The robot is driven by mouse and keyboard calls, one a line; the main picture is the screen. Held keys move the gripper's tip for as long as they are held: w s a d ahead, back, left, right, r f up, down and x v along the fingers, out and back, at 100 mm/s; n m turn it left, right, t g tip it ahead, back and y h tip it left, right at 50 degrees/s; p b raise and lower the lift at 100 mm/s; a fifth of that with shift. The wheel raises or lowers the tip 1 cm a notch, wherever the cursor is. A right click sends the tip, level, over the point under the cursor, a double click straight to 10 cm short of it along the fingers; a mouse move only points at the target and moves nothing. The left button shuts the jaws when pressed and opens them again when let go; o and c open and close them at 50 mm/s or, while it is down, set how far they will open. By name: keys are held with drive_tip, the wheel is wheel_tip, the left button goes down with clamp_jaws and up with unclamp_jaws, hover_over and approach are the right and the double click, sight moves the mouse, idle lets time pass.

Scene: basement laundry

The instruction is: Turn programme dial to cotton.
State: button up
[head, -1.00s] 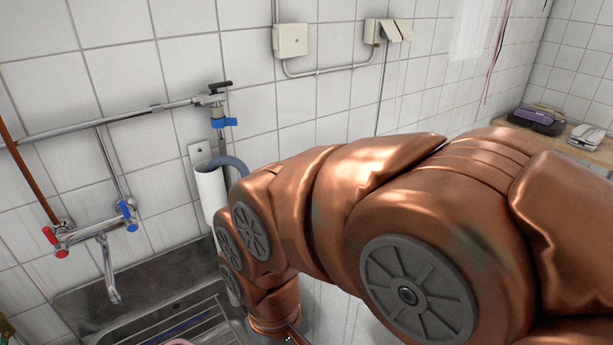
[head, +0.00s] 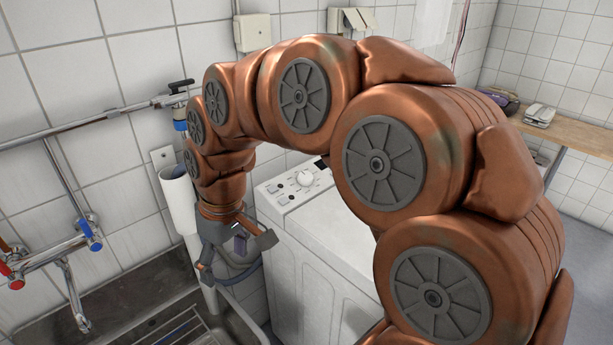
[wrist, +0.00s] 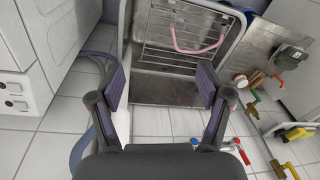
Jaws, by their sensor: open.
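A white top-loading washing machine (head: 325,240) stands right of the sink in the head view. Its control panel is at the back, with a round white programme dial (head: 305,178) and small buttons. I cannot read the dial's setting. My gripper (head: 225,270) hangs pointing down between the sink and the machine, left of the dial and apart from it. In the wrist view my gripper (wrist: 165,88) is open and empty, its two dark pads wide apart. There the machine's side with small buttons (wrist: 15,95) shows at the left edge.
A steel sink (head: 130,285) with a rack and a wall tap (head: 65,250) is at the left. A white pipe (head: 180,205) stands close to my gripper. A wooden shelf (head: 580,132) is at the right.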

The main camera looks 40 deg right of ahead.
drive_tip(key=w+d+r+t, duration=0.1)
drive_tip(key=w+d+t, duration=0.1)
drive_tip(key=w+d, duration=0.8)
drive_tip(key=t+h+b, duration=0.1)
drive_tip(key=t+h, duration=0.1)
approach(306, 176)
drive_tip(key=f, duration=0.1)
drive_tip(key=shift+m, duration=0.4)
drive_tip(key=shift+p+x, duration=1)
drive_tip(key=shift+x, duration=3.1)
drive_tip(key=shift+w, duration=0.15)
drive_tip(key=c, duration=1.2)
drive_tip(key=shift+o, duration=0.2)
